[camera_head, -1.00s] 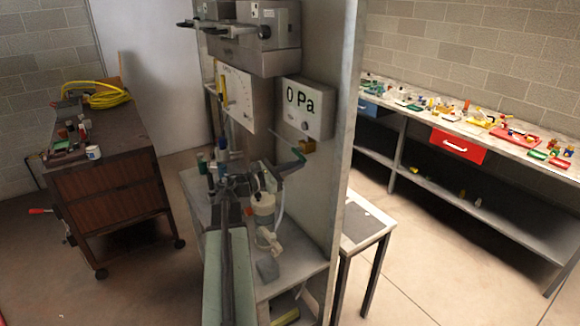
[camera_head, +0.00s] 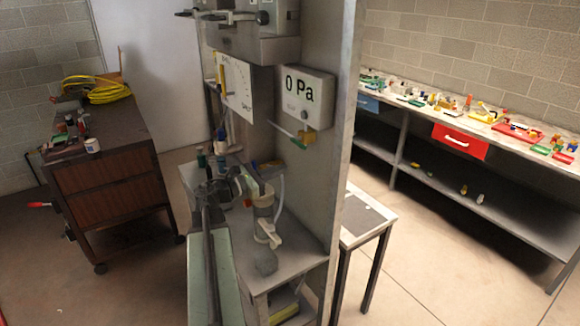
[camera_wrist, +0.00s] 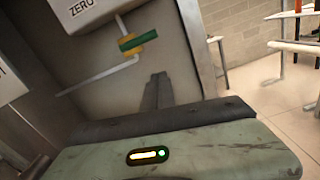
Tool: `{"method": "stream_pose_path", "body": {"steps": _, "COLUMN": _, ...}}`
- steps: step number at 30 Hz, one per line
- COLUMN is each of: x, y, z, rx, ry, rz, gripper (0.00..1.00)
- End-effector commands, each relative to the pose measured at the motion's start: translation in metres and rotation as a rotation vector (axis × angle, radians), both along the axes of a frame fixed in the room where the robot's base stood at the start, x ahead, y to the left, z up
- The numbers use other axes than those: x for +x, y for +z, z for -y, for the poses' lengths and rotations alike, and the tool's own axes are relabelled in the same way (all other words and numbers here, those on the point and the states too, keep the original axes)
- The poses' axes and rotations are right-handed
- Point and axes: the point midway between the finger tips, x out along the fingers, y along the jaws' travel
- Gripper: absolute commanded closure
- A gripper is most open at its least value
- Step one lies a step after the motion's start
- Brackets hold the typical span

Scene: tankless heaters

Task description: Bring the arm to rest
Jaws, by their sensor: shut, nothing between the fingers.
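My gripper (camera_wrist: 158,82) shows in the wrist view as two dark fingers lying together beyond the green-grey wrist body, with nothing between them. In the head view my arm (camera_head: 208,255) reaches up from the bottom toward the bench in front of the upright panel; the fingertips are hard to make out there. A valve with a green handle and yellow body (camera_wrist: 138,42) sits on a pale pipe ahead of the fingers, apart from them in the picture. The same valve (camera_head: 304,138) shows under the "0 Pa" gauge box (camera_head: 304,98) in the head view.
The upright grey panel (camera_head: 345,130) stands close to my arm. A cup-like container (camera_head: 263,205) with a white hose stands on the small bench. A wooden cabinet (camera_head: 105,190) is at left and a long cluttered workbench (camera_head: 420,115) at right. Floor (camera_head: 450,270) is open at lower right.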

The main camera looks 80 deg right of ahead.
Motion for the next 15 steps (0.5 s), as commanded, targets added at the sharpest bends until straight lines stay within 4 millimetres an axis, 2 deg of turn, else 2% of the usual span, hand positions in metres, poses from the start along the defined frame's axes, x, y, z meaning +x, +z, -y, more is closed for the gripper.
{"method": "stream_pose_path", "body": {"steps": 1, "x": 0.010, "y": 0.000, "z": -0.009, "rx": 0.000, "ry": 0.003, "rz": 0.000, "gripper": 1.00}}
{"method": "stream_pose_path", "body": {"steps": 6, "x": 0.033, "y": -0.002, "z": -0.027, "rx": 0.000, "ry": 0.002, "rz": 0.000, "gripper": 1.00}}
{"method": "stream_pose_path", "body": {"steps": 15, "x": 0.042, "y": -0.002, "z": -0.034, "rx": 0.001, "ry": 0.002, "rz": 0.001, "gripper": 1.00}}
